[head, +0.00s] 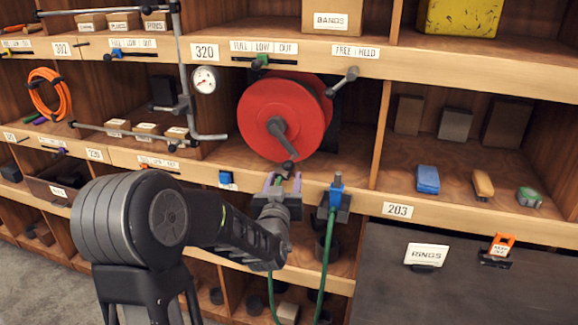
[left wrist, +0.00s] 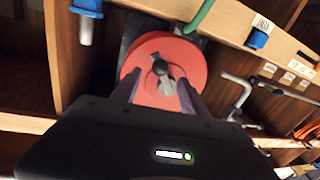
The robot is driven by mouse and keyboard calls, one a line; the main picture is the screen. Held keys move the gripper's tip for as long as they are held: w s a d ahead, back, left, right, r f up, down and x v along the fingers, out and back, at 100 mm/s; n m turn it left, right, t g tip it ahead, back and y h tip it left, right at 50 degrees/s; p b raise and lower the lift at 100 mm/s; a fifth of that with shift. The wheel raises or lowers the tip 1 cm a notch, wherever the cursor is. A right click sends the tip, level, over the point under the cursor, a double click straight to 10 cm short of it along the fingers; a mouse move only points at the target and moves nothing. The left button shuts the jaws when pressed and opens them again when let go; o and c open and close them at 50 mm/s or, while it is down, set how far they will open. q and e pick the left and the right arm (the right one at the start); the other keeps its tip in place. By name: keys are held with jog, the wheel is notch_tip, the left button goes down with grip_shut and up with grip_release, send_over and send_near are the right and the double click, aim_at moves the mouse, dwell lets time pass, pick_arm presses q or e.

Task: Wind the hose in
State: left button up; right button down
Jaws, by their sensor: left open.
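The red hose reel (head: 262,108) sits in the middle compartment, its face toward me. Its grey crank (head: 278,130) points down and slightly right, ending in a dark knob (head: 288,167). My left gripper (head: 284,180) is open just below the knob, jaws pointing up. In the left wrist view the reel (left wrist: 143,62) and crank (left wrist: 160,68) show beyond the two spread fingers (left wrist: 159,88). I cannot tell whether the knob lies between them. The green hose (head: 325,258) hangs below the shelf edge, with a blue end (head: 337,188) in a grey holder. My right gripper is out of view.
A grey lever (head: 346,80) under the FREE/HELD label tilts up and right. A pipe frame with a gauge (head: 205,80) stands left of the reel. Blue, tan and green blocks (head: 428,180) lie on the right shelf. A dark RINGS panel (head: 400,285) is below.

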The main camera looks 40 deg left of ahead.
aim_at(287, 169)
pick_arm(q)
jog(key=p+x, duration=0.2)
jog(key=x, duration=0.4)
jog(key=shift+w+a, duration=0.15)
jog(key=shift+w, duration=0.2)
jog(key=shift+w+a, duration=0.25)
jog(key=shift+w, duration=0.15)
grip_shut()
dwell(0.8)
